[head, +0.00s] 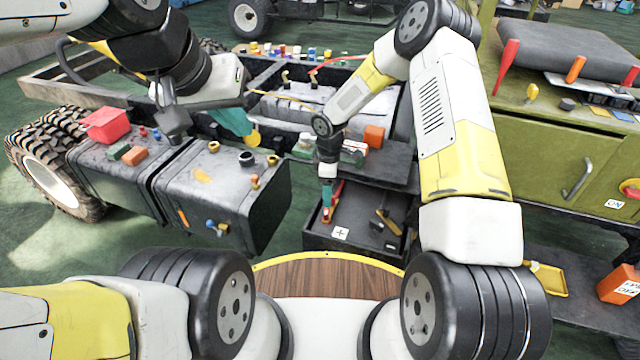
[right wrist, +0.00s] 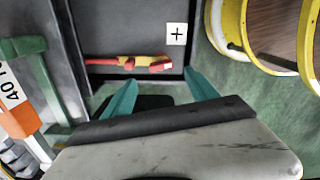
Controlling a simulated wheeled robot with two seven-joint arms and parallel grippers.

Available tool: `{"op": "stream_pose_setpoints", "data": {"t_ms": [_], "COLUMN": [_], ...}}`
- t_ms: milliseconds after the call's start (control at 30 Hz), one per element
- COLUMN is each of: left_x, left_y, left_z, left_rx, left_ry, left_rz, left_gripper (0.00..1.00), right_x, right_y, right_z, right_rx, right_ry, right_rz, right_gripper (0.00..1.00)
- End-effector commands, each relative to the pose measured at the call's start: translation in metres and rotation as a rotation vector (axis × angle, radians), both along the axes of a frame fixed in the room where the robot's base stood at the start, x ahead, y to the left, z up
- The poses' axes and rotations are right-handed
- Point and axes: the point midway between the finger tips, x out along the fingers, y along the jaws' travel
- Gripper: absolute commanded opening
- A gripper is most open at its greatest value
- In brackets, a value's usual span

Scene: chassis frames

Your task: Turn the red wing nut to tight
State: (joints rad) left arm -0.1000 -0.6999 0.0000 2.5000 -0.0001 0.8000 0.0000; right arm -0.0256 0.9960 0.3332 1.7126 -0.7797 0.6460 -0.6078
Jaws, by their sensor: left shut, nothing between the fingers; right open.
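I cannot pick out a red wing nut for sure. A small red piece (head: 143,131) sits beside a blue one on top of the left dark box, too small to tell its shape. My left gripper (head: 246,131) is shut and empty, its teal fingers above the back of the right dark tank (head: 228,176), close to a yellow disc (head: 253,139). My right gripper (head: 327,203) is over the open black drawer (head: 318,238). In the right wrist view its teal fingers (right wrist: 160,88) are spread with nothing between them, and a red-and-yellow tool (right wrist: 130,62) lies beyond them.
A small blue-and-yellow fitting (head: 215,227) is on the tank's front. A red block (head: 106,125) stands on the left box, by a large tyre (head: 50,165). An olive cabinet (head: 545,165) stands at right. A round wooden top (head: 325,277) is in front of the drawer.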

Motion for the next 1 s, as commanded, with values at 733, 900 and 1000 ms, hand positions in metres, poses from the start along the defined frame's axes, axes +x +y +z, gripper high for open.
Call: {"op": "stream_pose_setpoints", "data": {"t_ms": [733,900,1000], "left_x": [0.000,0.000,0.000], "left_y": [0.000,0.000,0.000], "left_z": [0.000,0.000,0.000], "left_rx": [0.000,0.000,0.000], "left_ry": [0.000,0.000,0.000], "left_rz": [0.000,0.000,0.000], "left_gripper": [0.00,0.00,0.00], "right_x": [0.000,0.000,0.000], "right_y": [0.002,0.002,0.002], "right_z": [-0.083,-0.084,-0.084], "right_rx": [0.002,0.002,0.002], "right_ry": [0.004,0.003,0.004], "right_rz": [0.010,0.010,0.009], "right_gripper": [0.67,0.67,0.57]}}
